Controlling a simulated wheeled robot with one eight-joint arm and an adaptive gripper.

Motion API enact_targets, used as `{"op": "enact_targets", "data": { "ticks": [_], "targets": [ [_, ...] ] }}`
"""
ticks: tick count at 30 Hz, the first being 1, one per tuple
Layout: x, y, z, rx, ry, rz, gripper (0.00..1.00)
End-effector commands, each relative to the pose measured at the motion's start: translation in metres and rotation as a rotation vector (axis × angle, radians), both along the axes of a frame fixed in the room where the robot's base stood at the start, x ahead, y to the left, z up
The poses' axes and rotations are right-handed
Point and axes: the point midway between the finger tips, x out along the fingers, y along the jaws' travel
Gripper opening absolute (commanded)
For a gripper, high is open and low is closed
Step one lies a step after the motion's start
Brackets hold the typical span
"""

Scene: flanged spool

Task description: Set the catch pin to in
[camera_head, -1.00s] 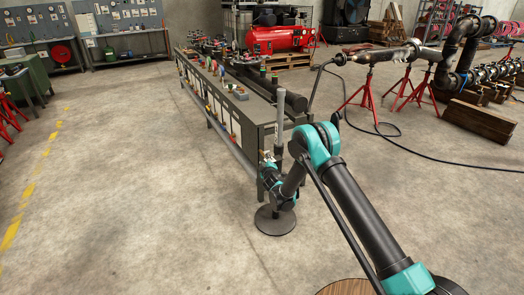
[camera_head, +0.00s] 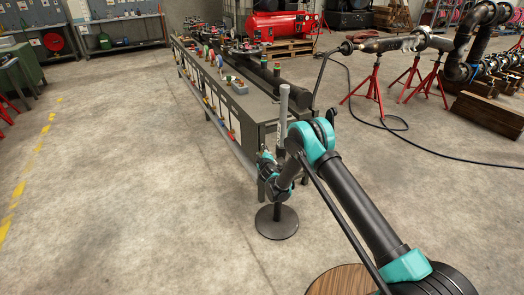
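A light grey upright post (camera_head: 284,105) stands on a round dark floor base (camera_head: 277,222) at the near end of the long bench. My arm reaches from the lower right to this post, and its teal wrist joints lie against the post in the picture. My gripper (camera_head: 263,157) is at the far end of the wrist, beside the post. It is small and mostly hidden, so its fingers and anything between them cannot be made out. I cannot pick out the catch pin or tell its position. The flanged spool is not clearly identifiable.
A long dark bench (camera_head: 252,102) with valves and small fittings runs away behind the post. Red stands (camera_head: 373,85) hold a pipe at the right, and a black hose (camera_head: 440,147) lies on the floor. The concrete floor at left is clear.

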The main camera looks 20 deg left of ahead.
Motion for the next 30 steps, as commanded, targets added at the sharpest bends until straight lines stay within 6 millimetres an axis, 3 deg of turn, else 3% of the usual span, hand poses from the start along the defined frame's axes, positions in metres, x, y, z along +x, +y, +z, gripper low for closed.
{"op": "enact_targets", "data": {
  "ticks": [4,13,26,30],
  "targets": [
    [0.0,0.0,0.0,0.0,0.0,0.0,0.36],
    [0.0,0.0,0.0,0.001,0.0,0.0,0.0],
    [0.0,0.0,-0.001,0.001,0.002,-0.001,0.0],
    [0.013,-0.012,-0.001,0.002,0.003,-0.003,0.0]
  ]
}}
